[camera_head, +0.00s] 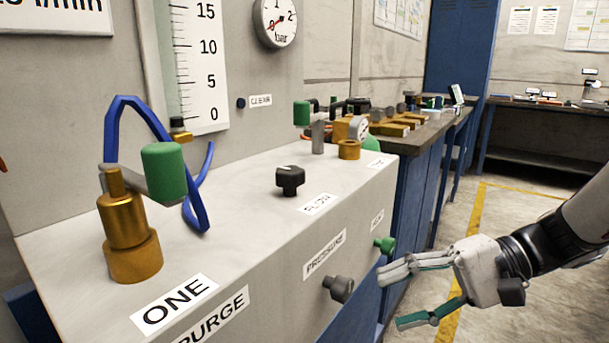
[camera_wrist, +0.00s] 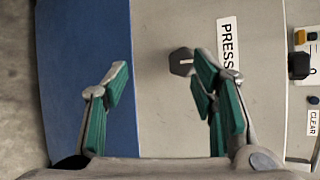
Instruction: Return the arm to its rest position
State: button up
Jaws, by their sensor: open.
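My gripper (camera_head: 390,295) is at the lower right of the head view, in front of the grey panel box (camera_head: 90,240). Its green-padded fingers are spread apart with nothing between them. In the wrist view my gripper (camera_wrist: 160,85) is also open and empty. The dark pressure knob (camera_wrist: 181,62) shows there between the fingers, beside the right finger and apart from the left one. In the head view the pressure knob (camera_head: 339,288) sticks out of the box's front face, left of the fingers. A green knob (camera_head: 385,245) sits close above the fingers.
A brass valve with a green handle (camera_head: 164,172) and a black flow knob (camera_head: 290,181) stand on the box top. A blue hose (camera_head: 110,140) loops behind. A workbench (camera_head: 430,130) lies beyond. Open floor (camera_head: 520,225) with a yellow line is at right.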

jog(key=s+a+n+g+h, duration=0.25)
jog(key=s+h, duration=0.45)
jog(key=s, duration=0.8)
jog(key=s+d+n+t+h, duration=0.2)
jog(key=s+d+h, duration=0.4)
jog(key=s+d, duration=0.1)
notch_tip(320, 180, up, 38)
jog(key=t+p, duration=0.4)
jog(key=p, duration=3.2)
jog(key=shift+w+d+r, duration=0.15)
jog(key=shift+r, duration=0.05)
